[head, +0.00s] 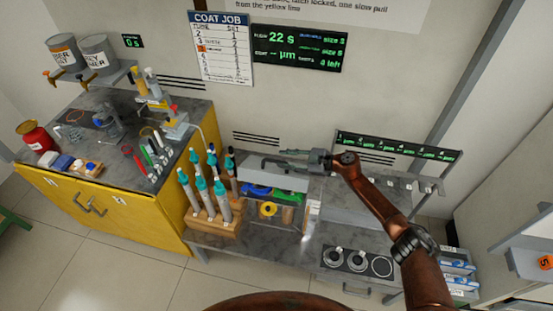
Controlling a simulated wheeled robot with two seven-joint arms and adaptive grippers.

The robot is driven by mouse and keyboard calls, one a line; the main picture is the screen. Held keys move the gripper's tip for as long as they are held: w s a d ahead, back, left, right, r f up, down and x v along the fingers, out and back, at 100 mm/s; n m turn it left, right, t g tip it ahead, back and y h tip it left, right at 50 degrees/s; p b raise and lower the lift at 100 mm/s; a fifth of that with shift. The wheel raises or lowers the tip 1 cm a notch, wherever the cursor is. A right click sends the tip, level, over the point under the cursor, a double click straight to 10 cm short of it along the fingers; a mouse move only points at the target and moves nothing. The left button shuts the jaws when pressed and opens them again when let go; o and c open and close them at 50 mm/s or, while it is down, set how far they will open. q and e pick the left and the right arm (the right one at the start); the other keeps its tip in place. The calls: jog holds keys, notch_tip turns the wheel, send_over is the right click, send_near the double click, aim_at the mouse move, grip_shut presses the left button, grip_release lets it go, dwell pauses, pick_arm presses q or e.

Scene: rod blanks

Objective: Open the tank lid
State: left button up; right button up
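A light grey box-like tank (272,179) stands at the back of the grey bench, against the wall. A dark bar, apparently its handle, runs along its top. My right arm comes in from the lower right, and its gripper (303,156) points left, just above the right end of the tank's top. The fingers are small and overlap the bar, so I cannot tell whether they touch it or are open or shut. The lid looks flat on the tank, though the gripper partly hides it. My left gripper is not in view.
A wooden rack (213,220) of teal-capped bottles stands close left of the tank. Green and blue items (262,191) and a yellow tape roll (268,209) lie in front. A slotted rack with a green display (398,148) stands right. A yellow cabinet (110,212) carries tools.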

jog(key=v, duration=0.7)
dwell(0.3)
